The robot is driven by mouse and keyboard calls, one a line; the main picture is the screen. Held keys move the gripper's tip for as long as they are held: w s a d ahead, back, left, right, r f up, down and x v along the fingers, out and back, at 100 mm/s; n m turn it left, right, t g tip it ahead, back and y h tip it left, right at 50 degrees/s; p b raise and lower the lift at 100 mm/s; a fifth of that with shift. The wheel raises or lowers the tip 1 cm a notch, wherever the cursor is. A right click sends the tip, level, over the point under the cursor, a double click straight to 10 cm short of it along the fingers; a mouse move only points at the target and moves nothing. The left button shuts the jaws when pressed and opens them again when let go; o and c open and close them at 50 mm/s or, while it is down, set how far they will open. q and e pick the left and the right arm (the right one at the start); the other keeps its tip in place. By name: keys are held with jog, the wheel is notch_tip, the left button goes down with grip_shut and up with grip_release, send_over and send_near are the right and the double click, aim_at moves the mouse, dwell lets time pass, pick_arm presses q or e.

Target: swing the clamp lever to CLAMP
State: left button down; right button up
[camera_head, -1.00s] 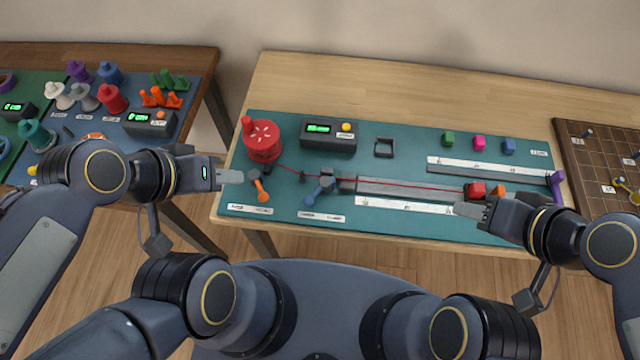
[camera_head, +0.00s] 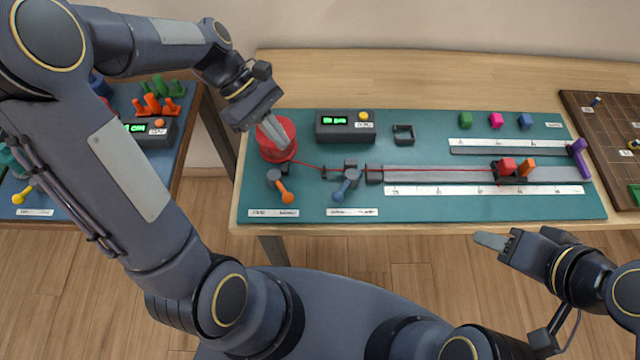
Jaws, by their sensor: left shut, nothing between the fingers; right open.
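Two levers stand on the teal mat (camera_head: 440,208): one with an orange handle (camera_head: 283,190) at the left and one with a blue handle (camera_head: 342,189) to its right. Both handles point toward the near edge, the blue one leaning left. Their labels are too small to read, so I cannot tell which is the clamp lever. My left gripper (camera_head: 271,134) is shut and empty. Its fingertips overlap the red spool (camera_head: 280,153) in view; I cannot tell if they touch it. My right gripper (camera_head: 484,240) is open, in front of the table's near edge, away from both levers.
A dark display box (camera_head: 345,128) stands behind the levers. A purple post (camera_head: 579,158) stands at the rail's right end.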

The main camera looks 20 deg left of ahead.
aim_at(345, 187)
pick_arm(q)
jog(key=x, duration=1)
jog(key=shift+s+d+f+b, duration=0.1)
jog(key=shift+s+d+b, duration=0.05)
jog(key=shift+b, duration=0.15)
jog(key=shift+s+d+f, duration=0.1)
jog(key=shift+s+d, duration=0.1)
jog(key=shift+d, duration=0.4)
jog(key=shift+s+d, duration=0.15)
jog(key=shift+d, duration=0.45)
jog(key=shift+s+d+f, duration=0.15)
jog(key=shift+d, duration=0.5)
